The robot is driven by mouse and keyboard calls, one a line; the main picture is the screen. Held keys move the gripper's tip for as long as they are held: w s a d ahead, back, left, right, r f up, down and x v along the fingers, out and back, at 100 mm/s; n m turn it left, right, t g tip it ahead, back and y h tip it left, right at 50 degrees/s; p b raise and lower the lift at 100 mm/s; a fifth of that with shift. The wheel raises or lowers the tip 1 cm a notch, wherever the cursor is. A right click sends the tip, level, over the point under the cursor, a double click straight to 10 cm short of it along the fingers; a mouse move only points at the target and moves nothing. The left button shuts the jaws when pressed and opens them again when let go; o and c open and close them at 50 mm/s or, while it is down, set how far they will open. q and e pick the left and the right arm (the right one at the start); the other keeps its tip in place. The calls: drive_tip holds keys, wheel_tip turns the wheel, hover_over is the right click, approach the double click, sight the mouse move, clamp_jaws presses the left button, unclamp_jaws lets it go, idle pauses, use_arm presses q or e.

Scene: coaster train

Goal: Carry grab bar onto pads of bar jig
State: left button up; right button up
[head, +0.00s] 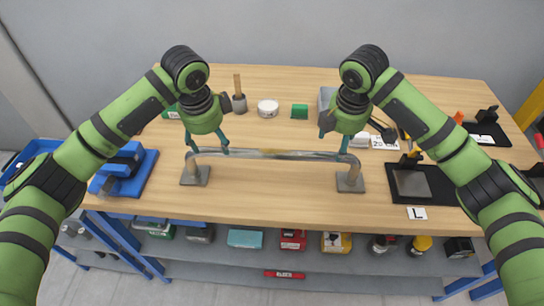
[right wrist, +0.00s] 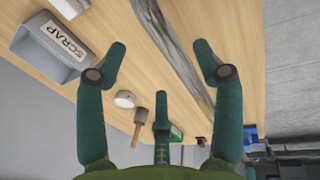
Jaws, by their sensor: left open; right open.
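The grab bar (head: 272,154) is a shiny metal rail on two short legs with square grey feet, standing on the wooden bench. Its rail also shows in the right wrist view (right wrist: 180,45). My left gripper (head: 207,147) is open over its left end. My right gripper (head: 334,140) is open over its right end; in the right wrist view, the rail runs between its spread fingers (right wrist: 160,65). I cannot tell whether the fingers touch it. At the right, a black plate with a grey square pad (head: 412,184) appears to be part of the bar jig, beside a card marked L (head: 417,213).
Another black fixture (head: 490,134) stands at the far right. A blue fixture (head: 125,172) is at the left edge. Bench in front is clear.

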sight(216, 151)
drive_tip(key=shift+s, duration=0.2)
use_arm(q)
drive_tip(key=shift+w+f, duration=0.2)
drive_tip(key=shift+f, duration=0.95)
drive_tip(key=shift+w+f, duration=0.2)
drive_tip(key=shift+f, duration=1)
drive_tip(key=shift+w+f, duration=0.2)
drive_tip(key=shift+f, duration=0.95)
use_arm(e)
drive_tip(key=shift+w+f, duration=0.25)
drive_tip(key=shift+f, duration=0.9)
drive_tip(key=shift+w+f, duration=0.3)
drive_tip(key=shift+f, duration=0.9)
drive_tip(key=shift+w+f, duration=0.25)
drive_tip(key=shift+f, duration=0.9)
use_arm(q)
clamp_jaws()
use_arm(e)
clamp_jaws()
use_arm(q)
drive_tip(key=shift+w+r, duration=0.15)
drive_tip(key=shift+r, duration=0.15)
use_arm(e)
drive_tip(key=shift+w+r, duration=0.15)
drive_tip(key=shift+r, duration=0.15)
